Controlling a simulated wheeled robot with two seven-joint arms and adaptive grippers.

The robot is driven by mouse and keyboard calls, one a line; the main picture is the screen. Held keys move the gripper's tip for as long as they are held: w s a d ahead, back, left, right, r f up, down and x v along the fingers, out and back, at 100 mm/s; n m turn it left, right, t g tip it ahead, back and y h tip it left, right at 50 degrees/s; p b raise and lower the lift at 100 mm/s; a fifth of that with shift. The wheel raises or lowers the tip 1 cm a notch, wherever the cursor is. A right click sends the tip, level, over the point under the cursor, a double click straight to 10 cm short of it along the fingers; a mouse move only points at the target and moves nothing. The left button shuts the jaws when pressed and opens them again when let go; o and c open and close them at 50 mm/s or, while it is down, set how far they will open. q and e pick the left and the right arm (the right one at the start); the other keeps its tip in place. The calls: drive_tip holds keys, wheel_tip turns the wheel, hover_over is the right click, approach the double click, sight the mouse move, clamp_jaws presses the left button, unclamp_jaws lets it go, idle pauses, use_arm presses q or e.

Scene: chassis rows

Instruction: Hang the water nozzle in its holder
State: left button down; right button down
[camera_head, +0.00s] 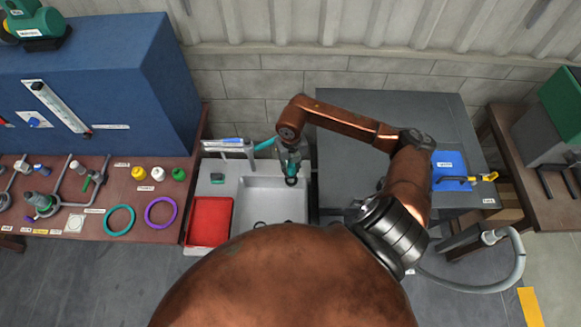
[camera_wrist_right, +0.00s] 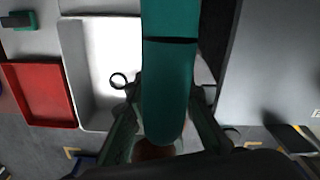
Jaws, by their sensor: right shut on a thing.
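My right gripper (camera_head: 291,172) is shut on a teal, rounded cylindrical thing, which I take for the water nozzle (camera_wrist_right: 168,75). It is above the back right of the white sink (camera_head: 258,195). In the right wrist view the nozzle stretches from the top edge to between the fingers, with a dark band across it. In the head view the gripper hides most of it; a teal piece (camera_head: 265,143) shows just left of the gripper. A small black ring (camera_wrist_right: 118,80) shows over the sink in the wrist view. I cannot tell which part is the holder. My left gripper is out of view.
A red tray (camera_head: 209,221) lies left of the sink. A labelled bar (camera_head: 225,144) stands behind it. A grey table (camera_head: 345,165) with a blue mat (camera_head: 449,165) is on the right. A brown bench (camera_head: 93,226) with fittings and rings is on the left.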

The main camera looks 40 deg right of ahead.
drive_tip(key=shift+f+b, duration=1.6)
drive_tip(key=shift+f, duration=0.5)
drive_tip(key=c, duration=1.6)
unclamp_jaws()
drive_tip(key=shift+r, duration=0.1)
wheel_tip(320, 180, up, 12)
drive_tip(key=shift+f, duration=0.1)
